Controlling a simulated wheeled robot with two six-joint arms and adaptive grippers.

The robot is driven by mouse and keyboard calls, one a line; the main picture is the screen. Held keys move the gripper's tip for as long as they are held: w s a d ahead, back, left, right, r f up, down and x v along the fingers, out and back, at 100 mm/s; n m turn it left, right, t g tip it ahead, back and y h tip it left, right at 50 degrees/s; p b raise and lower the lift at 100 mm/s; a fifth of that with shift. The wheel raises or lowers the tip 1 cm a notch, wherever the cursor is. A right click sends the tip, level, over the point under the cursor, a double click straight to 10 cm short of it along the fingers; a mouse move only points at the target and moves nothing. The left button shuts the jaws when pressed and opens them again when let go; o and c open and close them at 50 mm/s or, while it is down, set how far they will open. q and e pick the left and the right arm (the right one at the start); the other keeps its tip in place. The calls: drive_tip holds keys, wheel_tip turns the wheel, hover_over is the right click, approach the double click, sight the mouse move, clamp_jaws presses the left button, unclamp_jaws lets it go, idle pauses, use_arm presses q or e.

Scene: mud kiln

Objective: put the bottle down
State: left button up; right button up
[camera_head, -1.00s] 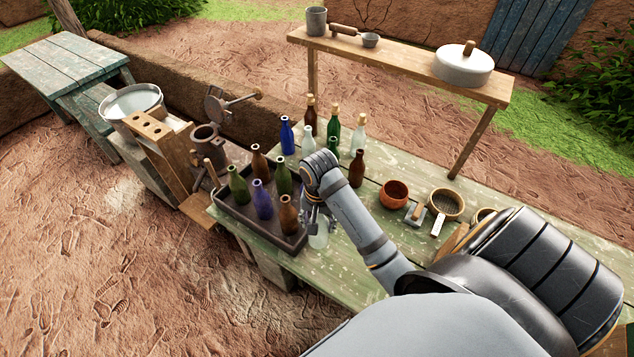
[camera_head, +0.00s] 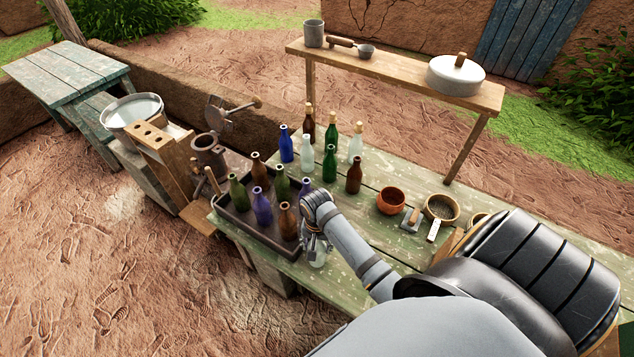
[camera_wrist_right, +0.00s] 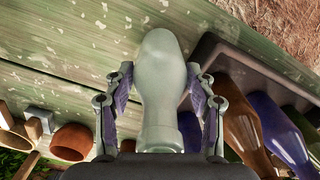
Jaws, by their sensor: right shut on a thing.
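My right gripper (camera_head: 314,240) is shut on a pale, clear glass bottle (camera_head: 317,258) at the front edge of the green plank table (camera_head: 345,278), just right of the dark tray. The gripper hides most of the bottle in the head view. In the right wrist view the bottle (camera_wrist_right: 162,85) lies between the two fingers (camera_wrist_right: 160,105), with table planks behind it. I cannot tell whether its base touches the table. My left gripper is not in view.
The dark tray (camera_head: 246,231) holds brown, green and purple bottles, close to the held bottle. Several blue, clear, green and brown bottles stand behind it. An orange bowl (camera_head: 391,200) and a sieve (camera_head: 441,207) lie to the right.

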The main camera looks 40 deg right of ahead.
drive_tip(key=shift+f, duration=0.1)
drive_tip(key=o, duration=1.3)
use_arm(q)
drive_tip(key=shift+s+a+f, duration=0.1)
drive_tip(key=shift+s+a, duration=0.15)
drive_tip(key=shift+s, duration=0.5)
use_arm(e)
drive_tip(key=shift+o, duration=0.2)
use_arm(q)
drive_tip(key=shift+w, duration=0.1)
use_arm(e)
drive_tip(key=shift+w+r, duration=0.1)
drive_tip(key=shift+r, duration=0.3)
wheel_tip(320, 180, up, 8)
drive_tip(key=shift+f+b, duration=0.25)
drive_tip(key=shift+b, duration=0.25)
use_arm(q)
drive_tip(key=shift+p, duration=0.5)
use_arm(e)
drive_tip(key=shift+r, duration=2)
